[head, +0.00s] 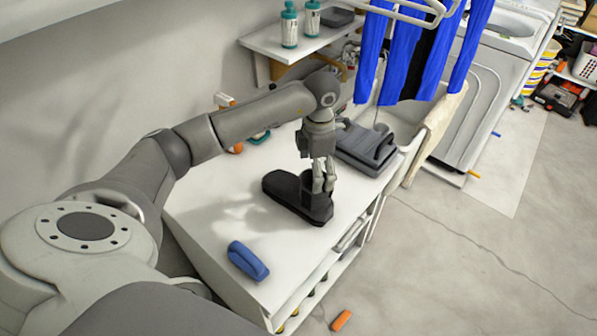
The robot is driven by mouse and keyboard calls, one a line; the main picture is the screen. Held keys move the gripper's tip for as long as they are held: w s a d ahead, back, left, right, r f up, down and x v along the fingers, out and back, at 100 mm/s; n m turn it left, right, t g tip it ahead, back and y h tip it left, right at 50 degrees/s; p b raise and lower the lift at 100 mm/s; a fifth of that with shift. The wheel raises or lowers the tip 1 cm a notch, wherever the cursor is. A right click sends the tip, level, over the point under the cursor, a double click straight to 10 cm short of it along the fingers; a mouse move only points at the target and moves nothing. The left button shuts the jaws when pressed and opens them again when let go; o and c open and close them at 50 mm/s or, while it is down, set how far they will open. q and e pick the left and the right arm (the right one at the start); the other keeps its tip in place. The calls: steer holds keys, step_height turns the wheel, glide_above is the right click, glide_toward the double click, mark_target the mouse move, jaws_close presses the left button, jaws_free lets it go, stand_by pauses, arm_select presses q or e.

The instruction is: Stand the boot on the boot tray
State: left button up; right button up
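My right gripper is out of view.
A dark grey case-like object (368,146) sits behind the gripper. A blue object (248,260) lies near the worktop's front corner. Blue cloths (403,55) hang behind. Bottles (289,25) stand on a wall shelf. An orange block (341,320) lies on the floor.

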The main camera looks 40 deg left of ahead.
arm_select(q)
steer(key=f, duration=0.2)
steer(key=f+p, duration=0.2)
steer(key=f, duration=0.1)
steer(key=shift+s+a+f, duration=0.1)
steer(key=shift+a+f, duration=0.15)
steer(key=shift+f, duration=0.3)
steer(key=shift+c, duration=0.7)
steer(key=c, duration=1.8)
steer(key=shift+r, duration=0.1)
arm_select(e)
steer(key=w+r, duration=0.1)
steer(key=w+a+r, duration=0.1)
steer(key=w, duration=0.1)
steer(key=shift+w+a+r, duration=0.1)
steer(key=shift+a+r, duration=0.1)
arm_select(q)
steer(key=shift+r, duration=0.1)
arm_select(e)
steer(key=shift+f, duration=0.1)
